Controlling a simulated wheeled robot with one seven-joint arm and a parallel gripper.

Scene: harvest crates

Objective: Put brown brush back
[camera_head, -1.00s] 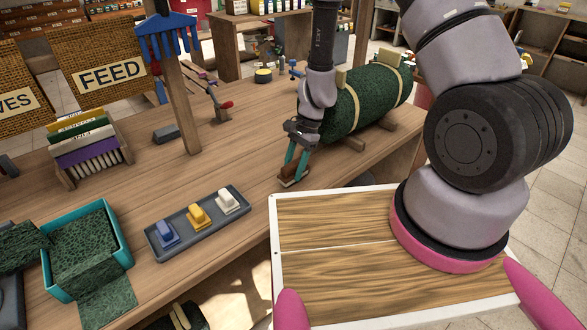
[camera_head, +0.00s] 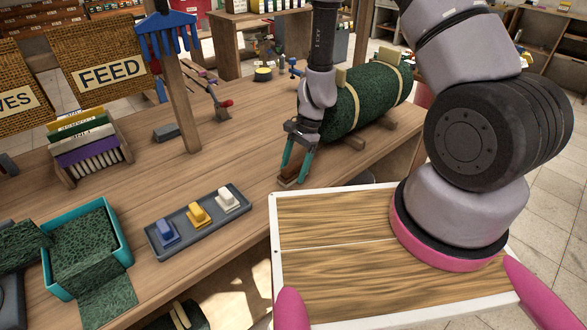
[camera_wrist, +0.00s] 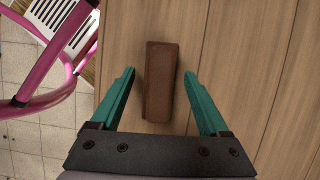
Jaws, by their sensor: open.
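The brown brush (camera_head: 289,171) lies on the wooden table near its front edge. In the wrist view the brown brush (camera_wrist: 160,82) is a brown block between my two teal fingers, with a gap on each side. My gripper (camera_head: 297,174) is open and low over the table around the brush; its fingers also show in the wrist view (camera_wrist: 159,76). A grey tray (camera_head: 178,247) to the left holds a blue brush (camera_head: 165,233), a yellow brush (camera_head: 198,214) and a white brush (camera_head: 228,199) in a row. The brown brush is outside this tray.
A green roll (camera_head: 355,100) with straps lies on wooden supports behind my gripper. A teal bin (camera_head: 127,245) with green material stands left of the tray. A wooden post (camera_head: 180,105) and a rack of packets (camera_head: 72,172) stand farther back. The table between tray and brush is clear.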

